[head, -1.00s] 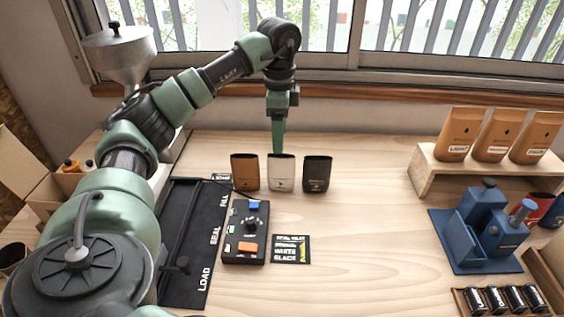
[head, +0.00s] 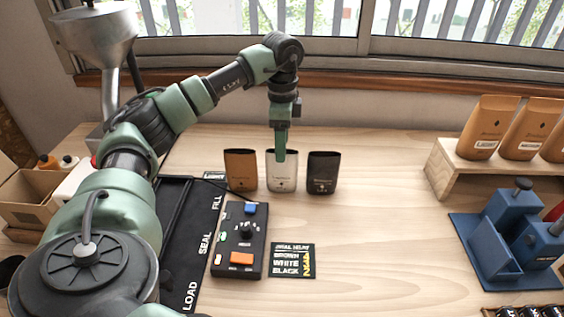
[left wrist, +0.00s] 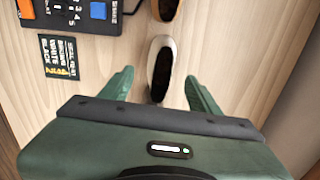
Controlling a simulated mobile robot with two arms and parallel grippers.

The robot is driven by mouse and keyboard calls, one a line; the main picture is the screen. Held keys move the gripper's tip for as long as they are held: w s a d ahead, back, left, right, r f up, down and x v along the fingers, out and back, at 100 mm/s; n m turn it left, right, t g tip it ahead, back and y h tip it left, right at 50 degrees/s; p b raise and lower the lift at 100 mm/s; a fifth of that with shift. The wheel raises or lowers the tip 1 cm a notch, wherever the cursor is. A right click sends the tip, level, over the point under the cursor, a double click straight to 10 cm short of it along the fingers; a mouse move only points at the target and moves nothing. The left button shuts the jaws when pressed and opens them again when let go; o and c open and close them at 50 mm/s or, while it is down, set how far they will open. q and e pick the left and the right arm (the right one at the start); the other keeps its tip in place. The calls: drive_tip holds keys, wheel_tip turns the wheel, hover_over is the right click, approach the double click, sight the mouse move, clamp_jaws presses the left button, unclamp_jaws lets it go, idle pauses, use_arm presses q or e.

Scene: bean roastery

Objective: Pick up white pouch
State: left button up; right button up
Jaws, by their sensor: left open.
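The white pouch (head: 282,181) stands upright on the table between a brown pouch (head: 240,171) and a black pouch (head: 322,173). My left gripper (head: 280,156) points down over the white pouch and covers part of its top in the head view. In the left wrist view the gripper (left wrist: 160,92) is open, with a green finger on each side. The white pouch (left wrist: 153,84) shows its open dark top between and just beyond the fingertips, and nothing is held. My right gripper is in neither view.
A control box (head: 240,240) and a seal heat card (head: 292,261) lie in front of the pouches. A black mat (head: 190,250) is at left. A wooden shelf (head: 450,172) with orange bags and a blue device (head: 505,245) stand at right. The middle right table is clear.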

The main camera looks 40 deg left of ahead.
sight(282, 170)
use_arm(q)
wheel_tip(282, 170, down, 5)
drive_tip(key=shift+w+a+f+p, duration=0.1)
drive_tip(key=shift+p, duration=0.45)
clamp_jaws()
